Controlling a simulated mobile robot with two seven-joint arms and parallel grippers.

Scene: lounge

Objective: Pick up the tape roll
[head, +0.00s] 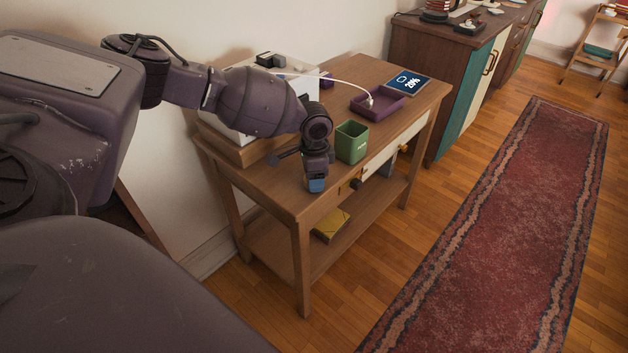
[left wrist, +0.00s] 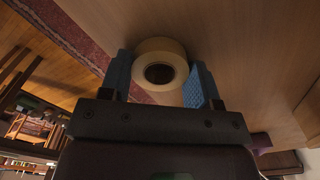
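The tape roll (left wrist: 160,66) is a pale ring with a dark centre hole. In the left wrist view it sits between the two blue fingers of my left gripper (left wrist: 160,82), against the wooden tabletop. The fingers are spread about the roll's width; whether both press on it I cannot tell. In the head view my left gripper (head: 316,184) points down at the near front corner of the wooden table (head: 292,200), and the roll is hidden there. My right gripper is not in view.
A green cup (head: 351,142) stands just right of my left gripper. Behind are a purple tray (head: 378,103), a blue card (head: 409,82) and a white box (head: 232,128) with a white cable. A yellow box (head: 331,225) lies on the lower shelf. A red rug (head: 500,220) covers the floor right.

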